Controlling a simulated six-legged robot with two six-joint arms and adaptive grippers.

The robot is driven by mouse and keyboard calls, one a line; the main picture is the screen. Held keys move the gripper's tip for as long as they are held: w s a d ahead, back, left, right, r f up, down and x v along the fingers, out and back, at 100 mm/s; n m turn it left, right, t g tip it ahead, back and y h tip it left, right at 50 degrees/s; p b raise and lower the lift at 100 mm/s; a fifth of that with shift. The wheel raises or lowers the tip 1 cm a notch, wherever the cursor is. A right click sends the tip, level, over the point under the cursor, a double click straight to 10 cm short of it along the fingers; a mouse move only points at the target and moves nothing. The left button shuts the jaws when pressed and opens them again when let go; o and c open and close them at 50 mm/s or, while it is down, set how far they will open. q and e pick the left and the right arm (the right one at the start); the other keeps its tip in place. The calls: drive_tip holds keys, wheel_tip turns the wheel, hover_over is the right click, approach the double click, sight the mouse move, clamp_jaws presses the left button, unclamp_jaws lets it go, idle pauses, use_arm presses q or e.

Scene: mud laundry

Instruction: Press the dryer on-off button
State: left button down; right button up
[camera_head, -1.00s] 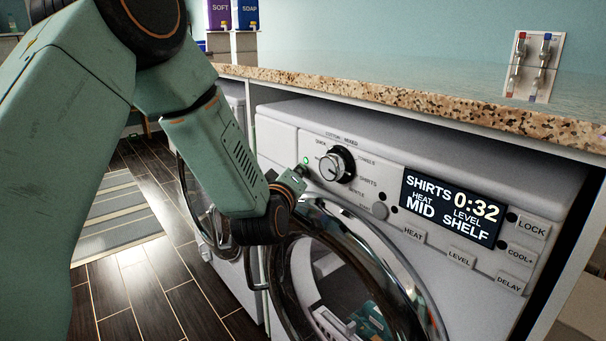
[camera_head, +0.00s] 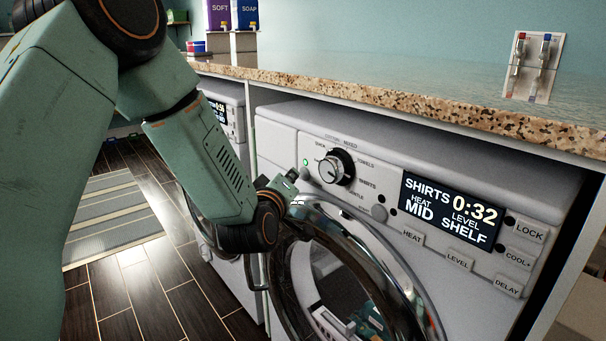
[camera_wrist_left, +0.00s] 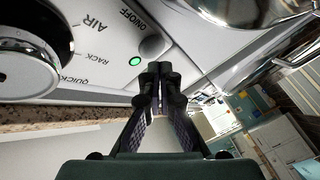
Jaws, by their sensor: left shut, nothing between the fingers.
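The dryer (camera_head: 455,165) is white, with a dark display (camera_head: 453,208) reading SHIRTS 0:32, HEAT MID, LEVEL SHELF. My right gripper is not in view.
The dial (camera_head: 336,166) is right of the gripper, and the round glass door (camera_head: 345,270) lies below. A granite counter (camera_head: 420,108) overhangs the panel. A second machine (camera_head: 225,110) stands to the left. Open floor (camera_head: 130,280) lies at lower left.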

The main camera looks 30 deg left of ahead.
use_arm(q)
drive_tip(key=shift+s+a+p, duration=0.3)
drive_tip(key=shift+s+p, duration=0.1)
drive_tip(key=shift+s, duration=0.35)
drive_tip(key=shift+s+a+p, duration=0.35)
drive_tip(key=shift+s, duration=0.45)
drive_tip(key=shift+s+a+p, duration=0.3)
drive_tip(key=shift+s+p, duration=0.1)
drive_tip(key=shift+s, duration=0.35)
